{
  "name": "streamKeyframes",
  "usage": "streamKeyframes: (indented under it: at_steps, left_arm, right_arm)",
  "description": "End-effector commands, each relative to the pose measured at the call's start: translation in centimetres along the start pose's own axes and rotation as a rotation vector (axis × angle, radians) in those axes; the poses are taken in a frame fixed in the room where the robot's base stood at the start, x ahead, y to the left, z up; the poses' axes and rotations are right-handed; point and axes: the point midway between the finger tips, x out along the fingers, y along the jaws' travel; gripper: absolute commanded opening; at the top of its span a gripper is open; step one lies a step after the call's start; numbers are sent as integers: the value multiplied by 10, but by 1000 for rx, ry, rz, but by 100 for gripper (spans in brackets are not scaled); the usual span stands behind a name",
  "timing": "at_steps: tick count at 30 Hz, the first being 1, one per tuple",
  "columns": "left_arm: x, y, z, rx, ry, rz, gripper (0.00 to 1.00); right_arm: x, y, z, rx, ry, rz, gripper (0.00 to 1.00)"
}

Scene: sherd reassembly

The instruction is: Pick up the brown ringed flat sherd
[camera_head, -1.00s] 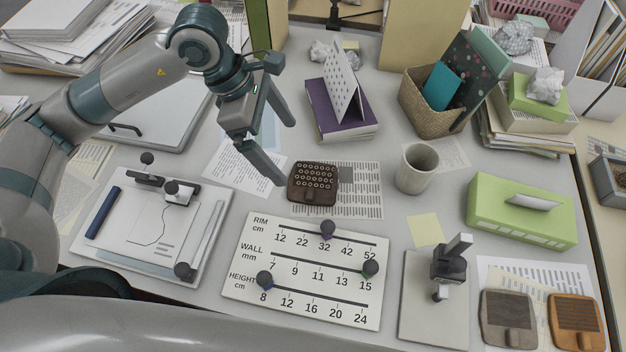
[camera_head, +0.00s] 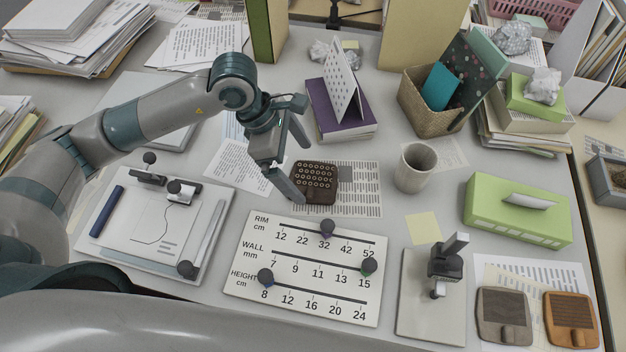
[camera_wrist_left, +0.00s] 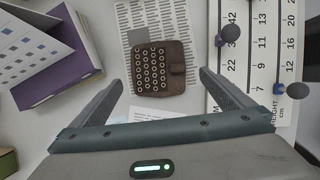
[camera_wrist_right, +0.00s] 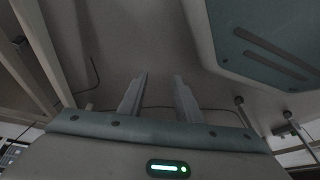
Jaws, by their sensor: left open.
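The brown ringed flat sherd (camera_head: 314,181) lies flat on a printed sheet near the middle of the table. It is dark brown with rows of ring marks and a small raised tab on one side. In the left wrist view the sherd (camera_wrist_left: 157,68) lies ahead of the fingers, between their lines. My left gripper (camera_head: 301,166) is open and empty, just above and beside the sherd's left edge in the head view. In the left wrist view its fingers (camera_wrist_left: 160,85) are spread wide. My right gripper (camera_wrist_right: 160,82) shows only in its wrist view, fingers apart, nothing between them.
A white scale board (camera_head: 300,270) with dark knobs lies in front of the sherd. Two other flat sherds, grey-brown (camera_head: 504,316) and orange-brown (camera_head: 571,320), lie at the front right.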

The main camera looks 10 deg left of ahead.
Motion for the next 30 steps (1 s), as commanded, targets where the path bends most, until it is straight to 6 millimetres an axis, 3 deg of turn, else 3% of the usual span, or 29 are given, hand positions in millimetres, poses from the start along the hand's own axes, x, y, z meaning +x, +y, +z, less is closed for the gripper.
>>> streamKeyframes:
  at_steps: [12, 27, 30]
  left_arm:
    - [44, 3, 3, 1, -1, -1, 100]
    - [46, 3, 2, 1, 0, 0, 100]
    - [46, 3, 2, 1, 0, 0, 78]
  right_arm:
    - [-3, -10, -16, -12, 94, -12, 31]
    - [-3, -11, -16, -11, 98, -13, 31]
    - [-3, -11, -16, -11, 98, -13, 31]
